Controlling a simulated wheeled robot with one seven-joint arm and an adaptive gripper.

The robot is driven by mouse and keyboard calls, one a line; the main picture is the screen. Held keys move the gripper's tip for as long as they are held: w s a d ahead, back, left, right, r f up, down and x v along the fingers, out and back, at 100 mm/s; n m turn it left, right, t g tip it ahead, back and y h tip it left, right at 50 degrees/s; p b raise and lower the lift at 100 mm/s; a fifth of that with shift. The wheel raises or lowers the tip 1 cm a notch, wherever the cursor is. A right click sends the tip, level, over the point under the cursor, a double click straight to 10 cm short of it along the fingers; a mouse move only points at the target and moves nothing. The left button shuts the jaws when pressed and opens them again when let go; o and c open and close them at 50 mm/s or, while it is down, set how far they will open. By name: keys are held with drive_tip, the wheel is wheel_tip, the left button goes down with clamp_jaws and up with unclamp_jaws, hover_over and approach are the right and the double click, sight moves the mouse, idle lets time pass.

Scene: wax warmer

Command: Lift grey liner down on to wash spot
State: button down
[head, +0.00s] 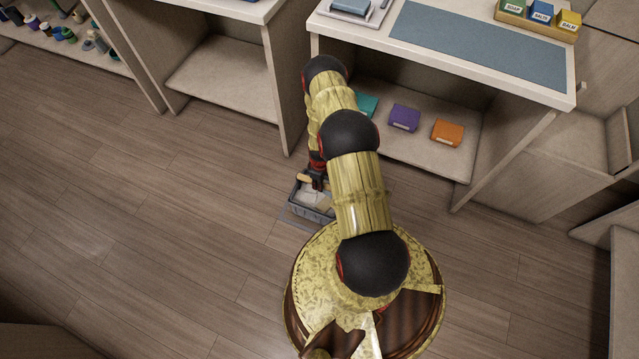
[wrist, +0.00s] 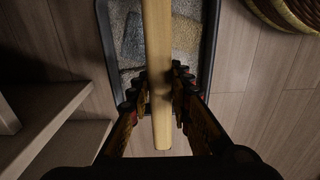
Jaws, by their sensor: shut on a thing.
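The grey liner (head: 297,204) is a grey open tub with a dark rim and pale contents, low near the floor beside my base in the head view. A pale wooden bar (wrist: 157,80) runs across it in the wrist view. My gripper (head: 316,180) reaches down to the tub and is shut on the bar, with a finger on each side (wrist: 160,88). A flat grey patch (head: 288,219), possibly the wash spot, shows under the tub's near side. I cannot tell whether the tub touches it. My arm hides part of the tub.
A shelf unit (head: 470,178) stands behind, with teal, purple (head: 404,118) and orange (head: 447,132) boxes on its lower shelf. A counter with a blue-grey mat (head: 480,45) is above. The wooden floor (head: 150,230) to the left is clear.

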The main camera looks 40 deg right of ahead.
drive_tip(key=shift+f, duration=0.3)
idle(0.5)
drive_tip(key=c, duration=1.9)
unclamp_jaws()
drive_tip(key=o, duration=0.3)
drive_tip(key=shift+o, duration=0.2)
drive_tip(key=shift+s+f, duration=0.1)
drive_tip(key=shift+r+p, duration=2.4)
drive_tip(key=shift+r, duration=1.65)
